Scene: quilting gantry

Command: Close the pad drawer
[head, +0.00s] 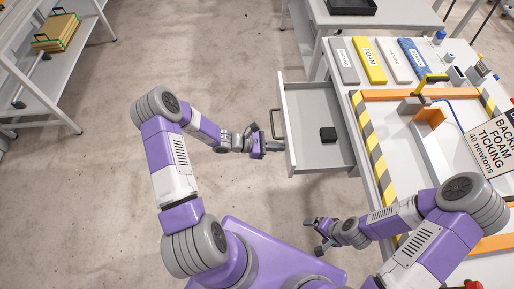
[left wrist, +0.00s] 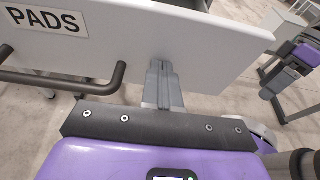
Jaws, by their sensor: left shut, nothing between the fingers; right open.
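A dark bar handle (head: 274,124) is on the front and also shows in the left wrist view (left wrist: 75,82). My left gripper (head: 272,147) is shut and empty, its fingertips at the drawer front beside the handle, not around it. I cannot tell if they touch. My right gripper (head: 312,232) is open and empty, below the drawer near the table's side.
A shelf (head: 60,70) stands at the upper left. The floor left of the drawer is clear.

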